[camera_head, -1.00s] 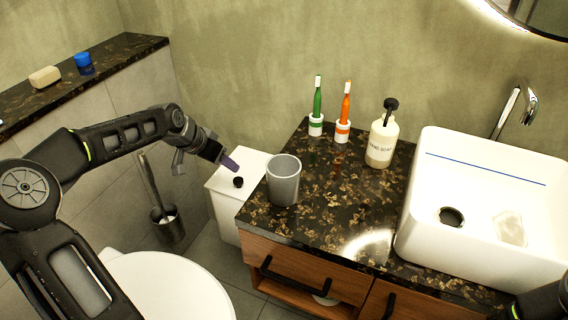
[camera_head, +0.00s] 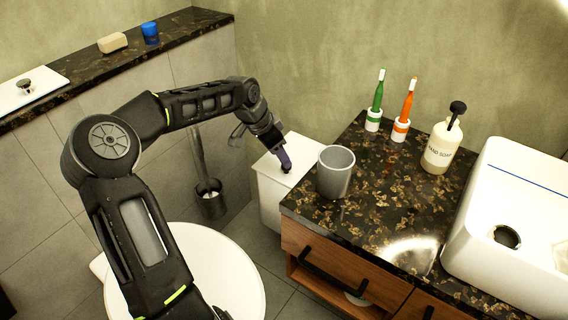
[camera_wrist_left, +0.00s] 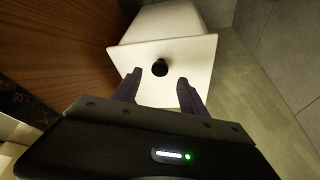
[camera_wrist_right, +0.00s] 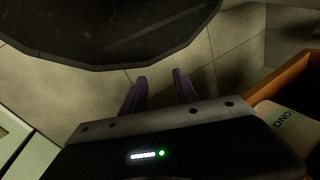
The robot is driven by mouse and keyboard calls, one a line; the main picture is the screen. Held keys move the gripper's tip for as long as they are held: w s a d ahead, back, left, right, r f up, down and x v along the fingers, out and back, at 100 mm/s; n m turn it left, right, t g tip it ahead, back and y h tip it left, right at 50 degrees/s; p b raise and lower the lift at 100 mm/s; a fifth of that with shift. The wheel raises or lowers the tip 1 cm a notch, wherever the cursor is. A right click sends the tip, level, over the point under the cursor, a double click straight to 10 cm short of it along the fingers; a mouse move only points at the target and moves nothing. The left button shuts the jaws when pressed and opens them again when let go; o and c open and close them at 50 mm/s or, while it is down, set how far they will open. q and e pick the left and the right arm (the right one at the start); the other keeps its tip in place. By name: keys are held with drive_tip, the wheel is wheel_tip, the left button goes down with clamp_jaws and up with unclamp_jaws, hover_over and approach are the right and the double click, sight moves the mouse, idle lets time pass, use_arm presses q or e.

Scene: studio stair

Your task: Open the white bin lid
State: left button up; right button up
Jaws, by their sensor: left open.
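The white bin (camera_head: 268,200) stands on the floor between the toilet and the wooden vanity. Its flat white lid (camera_head: 300,152) lies closed on top, with a small black knob (camera_head: 287,169). My left gripper (camera_head: 284,160) is over the lid, with its fingertips close to the knob. In the left wrist view the fingers of the left gripper (camera_wrist_left: 157,88) are apart, and the knob (camera_wrist_left: 160,67) shows just beyond and between their tips, not gripped. My right gripper (camera_wrist_right: 159,77) appears only in its own wrist view, with its fingers apart and nothing between them.
A grey cup (camera_head: 335,172) stands on the dark vanity counter (camera_head: 395,205) close to the bin. The toilet (camera_head: 225,265) is below my left arm, and a toilet brush (camera_head: 208,190) stands behind it. Toothbrushes, a soap bottle (camera_head: 440,145) and a sink are further right.

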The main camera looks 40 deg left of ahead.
use_arm(q)
drive_tip(key=x, duration=0.4)
drive_tip(key=shift+d+f+b, duration=0.1)
drive_tip(key=shift+f+b, duration=0.1)
drive_tip(key=shift+b, duration=0.2)
drive_tip(key=shift+c, duration=0.4)
clamp_jaws()
idle(0.6)
